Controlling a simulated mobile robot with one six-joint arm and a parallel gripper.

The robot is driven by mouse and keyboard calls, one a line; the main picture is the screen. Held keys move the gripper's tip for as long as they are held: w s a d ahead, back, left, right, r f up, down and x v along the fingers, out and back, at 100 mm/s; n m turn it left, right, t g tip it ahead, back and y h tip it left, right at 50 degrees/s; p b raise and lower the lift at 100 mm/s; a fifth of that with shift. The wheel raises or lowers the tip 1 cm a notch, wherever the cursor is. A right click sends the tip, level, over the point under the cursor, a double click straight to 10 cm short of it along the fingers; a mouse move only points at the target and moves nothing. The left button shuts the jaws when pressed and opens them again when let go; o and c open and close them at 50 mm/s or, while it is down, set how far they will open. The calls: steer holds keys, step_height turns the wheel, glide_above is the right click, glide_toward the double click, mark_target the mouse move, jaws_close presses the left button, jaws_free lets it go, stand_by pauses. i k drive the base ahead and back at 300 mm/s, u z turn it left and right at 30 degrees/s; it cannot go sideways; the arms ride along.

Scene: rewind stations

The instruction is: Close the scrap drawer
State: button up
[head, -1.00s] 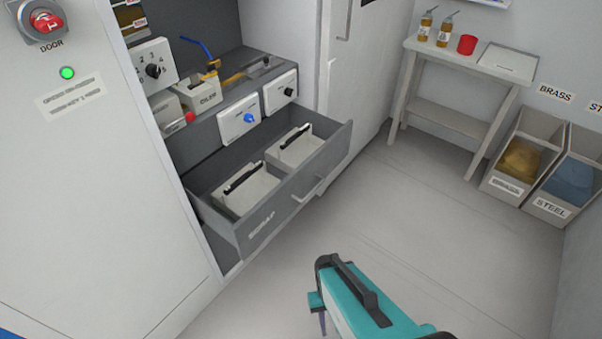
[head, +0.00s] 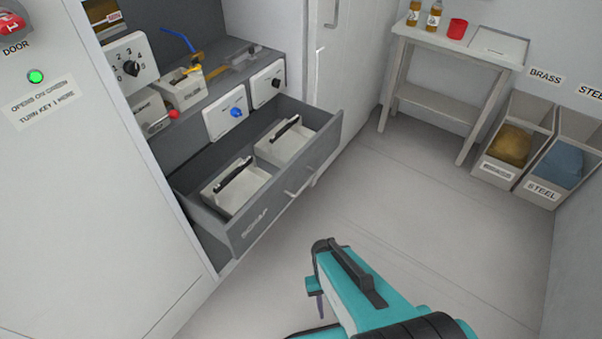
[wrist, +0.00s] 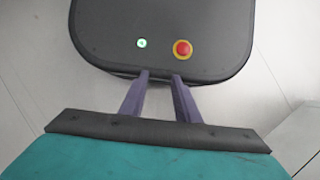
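The grey scrap drawer (head: 268,218) is pulled out of the cabinet in the head view, with "SCRAP" on its front. Its bar handle (head: 299,181) is on the front panel. Two pale bins with black handles sit inside, a nearer bin (head: 238,191) and a farther bin (head: 287,145). My teal arm is at the lower middle, in front of the drawer and apart from it. My gripper (wrist: 162,75) shows two purple fingers in the wrist view, apart with nothing between them. In the head view only a bit of a finger shows.
A shelf with a dial box (head: 130,64) and small bins is above the drawer. A side table (head: 462,52) with bottles and a red cup (head: 457,29) stands at the back right. Brass and steel scrap bins (head: 545,190) are at the right. The floor (head: 420,220) between is clear.

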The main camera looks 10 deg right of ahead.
mark_target(239, 232)
steer(key=z, duration=0.15)
steer(key=k, duration=1.05)
steer(key=u, duration=1.05)
steer(key=i, duration=0.75)
steer(key=u, duration=0.05)
